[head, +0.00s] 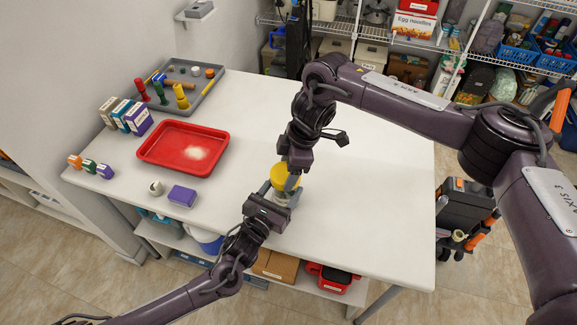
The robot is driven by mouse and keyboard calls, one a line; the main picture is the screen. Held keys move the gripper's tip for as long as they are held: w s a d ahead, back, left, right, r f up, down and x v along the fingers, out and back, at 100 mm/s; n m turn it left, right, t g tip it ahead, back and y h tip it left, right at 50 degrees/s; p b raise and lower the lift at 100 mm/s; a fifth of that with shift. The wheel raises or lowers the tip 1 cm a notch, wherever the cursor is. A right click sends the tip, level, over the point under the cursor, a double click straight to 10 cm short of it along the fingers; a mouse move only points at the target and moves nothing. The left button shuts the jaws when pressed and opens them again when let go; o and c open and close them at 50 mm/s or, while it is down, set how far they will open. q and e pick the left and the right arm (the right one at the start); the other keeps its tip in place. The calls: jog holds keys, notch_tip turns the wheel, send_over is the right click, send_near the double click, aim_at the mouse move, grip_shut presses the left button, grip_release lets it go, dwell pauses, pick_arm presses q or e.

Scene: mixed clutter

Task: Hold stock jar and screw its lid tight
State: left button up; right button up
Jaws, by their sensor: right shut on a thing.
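The stock jar (280,198) stands on the white table, with its yellow lid (284,177) on top. My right gripper (292,182) comes down from above and is shut on the yellow lid, hiding part of it. My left gripper (281,192) reaches in from the front at the jar's body, with a finger on each side. Whether its fingers press on the jar cannot be made out. The jar looks upright. Its lower part is largely hidden by the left gripper, so how tightly the lid sits cannot be seen.
A red tray (158,158) lies left of the jar. A grey tray (212,93) with tools and colored pieces is behind it. Small boxes (122,118), a purple block (182,196) and a small round white item (156,188) are at left. The table's right side (385,190) is clear.

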jog(key=shift+f, duration=0.45)
pick_arm(q)
grip_shut()
pick_arm(e)
jog(key=m, duration=0.1)
jog(key=m+t, duration=0.1)
jog(key=m, duration=0.3)
jog(key=shift+s+a+f, duration=0.1)
jog(key=shift+s+a, duration=0.05)
jog(key=shift+s, duration=0.15)
jog(key=m+t, duration=0.1)
jog(key=m, duration=0.3)
jog(key=shift+s+h, duration=0.1)
jog(key=shift+h, duration=0.3)
jog(key=m, duration=0.2)
jog(key=m+h, duration=0.1)
jog(key=m, duration=0.1)
jog(key=m+t, duration=0.1)
jog(key=m, duration=0.1)
jog(key=shift+a, duration=0.25)
jog(key=m+h, duration=0.1)
jog(key=m, duration=0.2)
jog(key=shift+a, duration=0.15)
jog(key=shift+m+h, duration=0.3)
jog(key=shift+m, duration=0.9)
jog(key=o, duration=0.9)
